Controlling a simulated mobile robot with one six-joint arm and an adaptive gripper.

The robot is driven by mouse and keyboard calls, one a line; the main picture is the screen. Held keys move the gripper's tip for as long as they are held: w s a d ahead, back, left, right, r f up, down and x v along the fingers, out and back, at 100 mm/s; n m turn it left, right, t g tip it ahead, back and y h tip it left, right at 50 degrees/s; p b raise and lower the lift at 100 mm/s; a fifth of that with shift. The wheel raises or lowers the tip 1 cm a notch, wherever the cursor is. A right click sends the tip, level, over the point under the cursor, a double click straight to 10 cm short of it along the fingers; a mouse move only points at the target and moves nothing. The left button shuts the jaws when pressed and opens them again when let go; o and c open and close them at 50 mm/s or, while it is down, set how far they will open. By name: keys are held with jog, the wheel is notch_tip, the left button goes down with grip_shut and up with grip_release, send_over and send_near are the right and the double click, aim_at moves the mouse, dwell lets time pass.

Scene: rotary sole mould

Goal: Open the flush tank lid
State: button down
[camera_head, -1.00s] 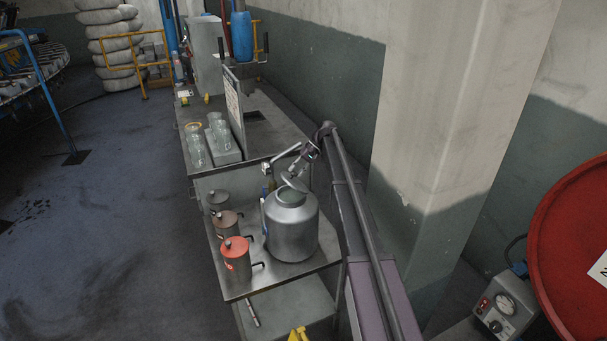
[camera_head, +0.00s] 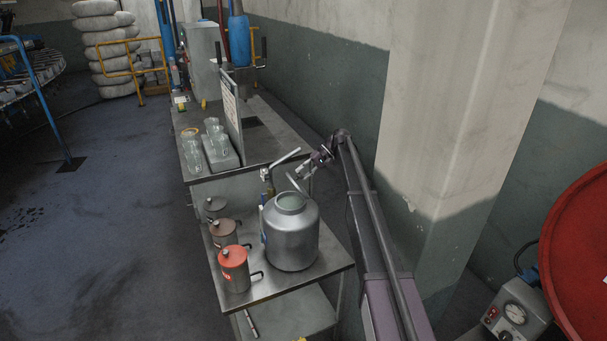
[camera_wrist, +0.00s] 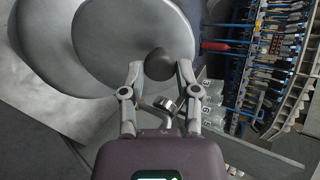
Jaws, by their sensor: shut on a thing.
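The flush tank (camera_head: 291,245) is a rounded grey metal can on the near bench, its round mouth (camera_head: 290,203) uncovered at the top. The lid (camera_head: 298,184) stands tipped up above the mouth, seen nearly edge-on in the head view. In the wrist view the lid (camera_wrist: 120,45) is a large pale grey disc with a dark round knob (camera_wrist: 159,65) near its edge. My gripper (camera_wrist: 159,76) is shut on this knob, one finger on each side. In the head view my gripper (camera_head: 305,171) is just above and behind the tank mouth.
Three lidded pots, one red-topped (camera_head: 234,262), stand left of the tank. A pipe with a lever (camera_head: 287,157) rises behind the tank, close to my gripper. Glass jars (camera_head: 216,140) stand on the farther bench. A wall pillar (camera_head: 450,110) is on the right.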

jog(key=shift+s, duration=0.15)
jog(key=shift+c, duration=1.7)
grip_release()
jog(key=shift+a, duration=0.1)
